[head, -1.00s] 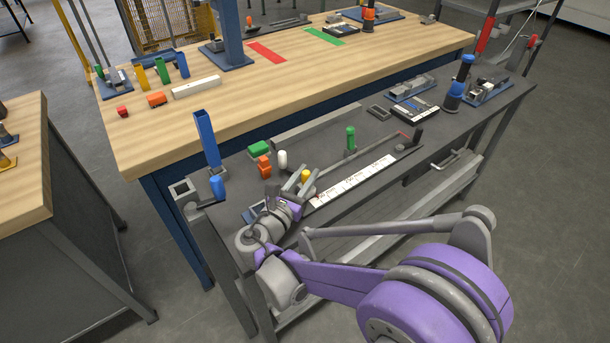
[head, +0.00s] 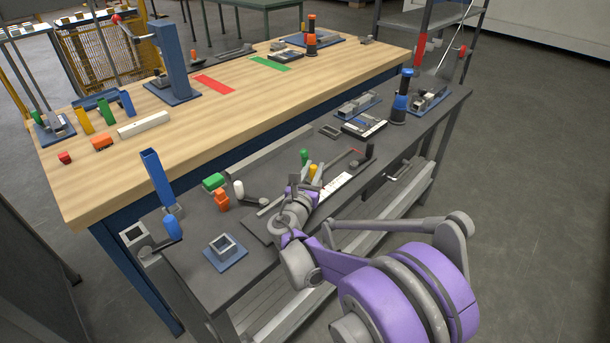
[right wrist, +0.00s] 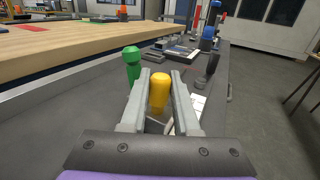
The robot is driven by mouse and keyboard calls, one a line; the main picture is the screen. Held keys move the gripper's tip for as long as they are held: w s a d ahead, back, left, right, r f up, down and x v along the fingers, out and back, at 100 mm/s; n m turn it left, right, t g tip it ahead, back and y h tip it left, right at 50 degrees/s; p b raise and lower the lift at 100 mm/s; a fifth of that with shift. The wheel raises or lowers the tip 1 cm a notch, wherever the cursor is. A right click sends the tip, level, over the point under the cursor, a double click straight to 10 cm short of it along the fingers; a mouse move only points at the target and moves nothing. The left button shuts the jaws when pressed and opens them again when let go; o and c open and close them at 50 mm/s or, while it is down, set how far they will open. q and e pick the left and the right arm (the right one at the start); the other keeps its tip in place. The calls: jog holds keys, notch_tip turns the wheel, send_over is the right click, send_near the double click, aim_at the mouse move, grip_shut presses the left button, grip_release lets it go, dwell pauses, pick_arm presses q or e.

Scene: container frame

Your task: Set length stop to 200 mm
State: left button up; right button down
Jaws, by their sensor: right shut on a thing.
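The length stop carries a white printed scale (head: 336,186) near the front edge of the dark bench. A yellow knob (head: 313,170) stands beside the scale. My right gripper (head: 305,181) is shut on the yellow knob, which also shows between its fingers in the right wrist view (right wrist: 159,93). A green knob (head: 304,158) stands just behind and left of it, clear of the fingers in the wrist view (right wrist: 132,62). My right wrist and arm hide the near part of the scale; its marks are too small to read. My left gripper is not in view.
On the bench, a green block (head: 214,182), an orange piece (head: 222,200) and a white knob (head: 239,189) lie left of my gripper. A dark upright post (head: 369,150) stands beyond the scale. A blue-and-black cylinder (head: 401,98) stands farther right.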

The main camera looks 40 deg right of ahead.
jog(key=c, duration=0.6)
grip_release()
jog(key=shift+c, duration=0.2)
